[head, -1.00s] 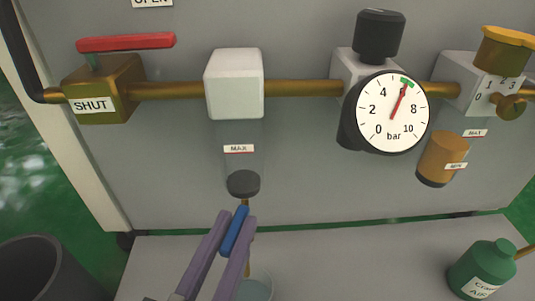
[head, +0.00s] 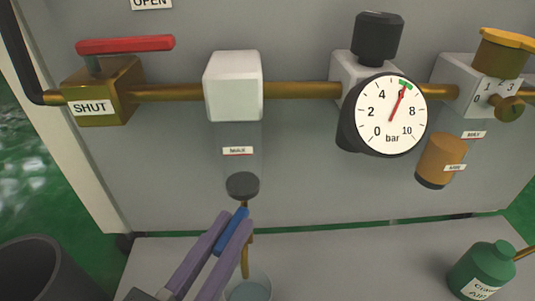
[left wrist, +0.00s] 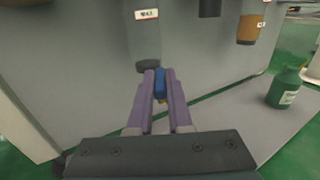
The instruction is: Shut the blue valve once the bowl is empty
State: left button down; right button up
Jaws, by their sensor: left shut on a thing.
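The clear bowl (head: 238,153) hangs under the white block (head: 233,86) and carries a MAX label. I make out no liquid in it, only plain grey. Its dark base (head: 243,186) sits above the blue valve (head: 233,230). My left gripper (head: 232,222) is shut on the blue valve, one lilac finger on each side. The valve also shows between the fingers in the left wrist view (left wrist: 160,84). A brass drain tube (head: 245,262) runs down beside the fingers to a clear cup (head: 248,291) holding pale bluish liquid. My right gripper is not in view.
A red-handled valve (head: 125,44) marked SHUT is at the upper left of the brass pipe. The gauge (head: 392,112) needle points near 6 bar. An amber bowl (head: 443,158) and a green bottle (head: 484,268) are at right. A dark bin (head: 45,270) stands lower left.

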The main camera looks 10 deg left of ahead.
aim_at(234, 214)
pick_arm(q)
jog(key=m+h, duration=0.1)
jog(key=a+m+g+h, duration=0.1)
jog(key=h, duration=0.1)
jog(key=m+h, duration=0.1)
jog(key=h, duration=0.1)
jog(key=shift+w+a+m+g, duration=0.15)
jog(key=shift+w+m+g, duration=0.15)
jog(key=shift+g, duration=0.1)
jog(key=m+h, duration=0.1)
jog(key=m+g+h, duration=0.1)
jog(key=g+h, duration=0.1)
jog(key=shift+w+a+m+h, duration=0.25)
jog(key=shift+a+m+h, duration=0.05)
jog(key=shift+a+m, duration=0.1)
jog(key=m+g+h, duration=0.2)
jog(key=g, duration=0.1)
jog(key=m+g+h, duration=0.1)
jog(key=shift+w+a, duration=0.3)
jog(key=shift+w, duration=0.1)
jog(key=shift+w+a+m+g+h, duration=0.15)
jog(key=shift+m+g+h, duration=0.5)
jog(key=shift+g, duration=0.4)
jog(key=shift+w+d+m+g+h, duration=0.15)
jog(key=shift+m+g+h, duration=0.3)
jog(key=shift+m+g, duration=0.45)
jog(key=shift+a+m+g, duration=0.15)
jog(key=shift+m+g, duration=0.1)
jog(key=shift+g, duration=0.5)
